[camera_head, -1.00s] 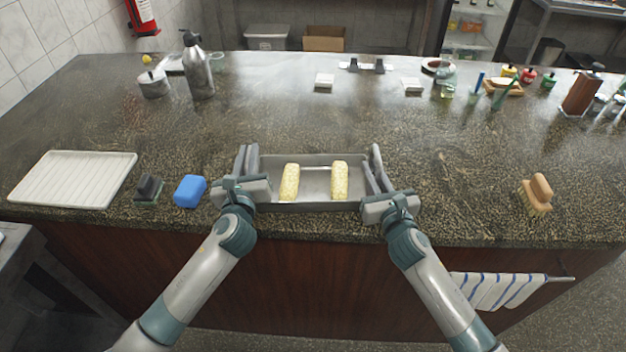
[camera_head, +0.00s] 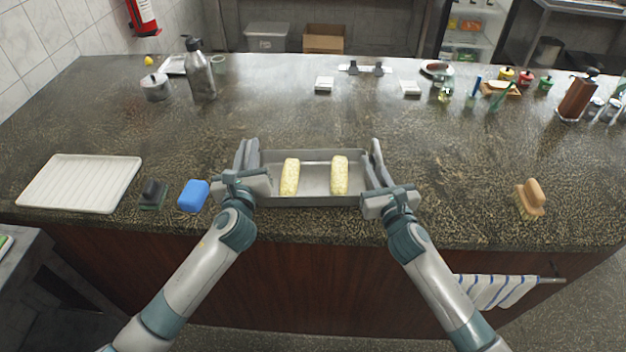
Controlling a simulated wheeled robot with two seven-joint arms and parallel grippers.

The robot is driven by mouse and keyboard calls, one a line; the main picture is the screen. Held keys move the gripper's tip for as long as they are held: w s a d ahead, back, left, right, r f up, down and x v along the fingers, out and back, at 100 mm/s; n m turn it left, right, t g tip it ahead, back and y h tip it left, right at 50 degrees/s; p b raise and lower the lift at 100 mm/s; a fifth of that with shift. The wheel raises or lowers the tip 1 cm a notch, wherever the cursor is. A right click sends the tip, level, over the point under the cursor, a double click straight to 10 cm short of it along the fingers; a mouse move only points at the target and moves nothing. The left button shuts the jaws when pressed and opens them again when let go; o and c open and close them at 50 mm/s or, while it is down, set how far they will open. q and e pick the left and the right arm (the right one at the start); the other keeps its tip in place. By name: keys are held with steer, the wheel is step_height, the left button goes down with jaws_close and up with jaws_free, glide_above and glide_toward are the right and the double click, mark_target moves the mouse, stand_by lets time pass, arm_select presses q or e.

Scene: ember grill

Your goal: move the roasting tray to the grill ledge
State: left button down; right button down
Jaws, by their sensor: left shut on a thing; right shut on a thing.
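The grey roasting tray (camera_head: 315,201) is at the front middle of the counter, with two yellow corn-like pieces, one left (camera_head: 290,177) and one right (camera_head: 339,176), lying in it. My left gripper (camera_head: 246,158) is shut on the tray's left end. My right gripper (camera_head: 377,160) is shut on its right end. The tray looks level. I cannot tell for sure whether its underside is clear of the counter. I see no grill ledge in this view.
On the dark counter (camera_head: 450,150), a white ribbed tray (camera_head: 80,184), a dark scrubber (camera_head: 153,194) and a blue sponge (camera_head: 193,195) lie left. A wooden brush (camera_head: 530,198) lies right. A bottle (camera_head: 199,75) and pot (camera_head: 156,88) stand back left.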

arm_select(q)
steer(key=shift+r+p, duration=0.35)
steer(key=shift+r, duration=0.3)
arm_select(e)
steer(key=shift+r, duration=0.6)
steer(key=shift+f, duration=0.1)
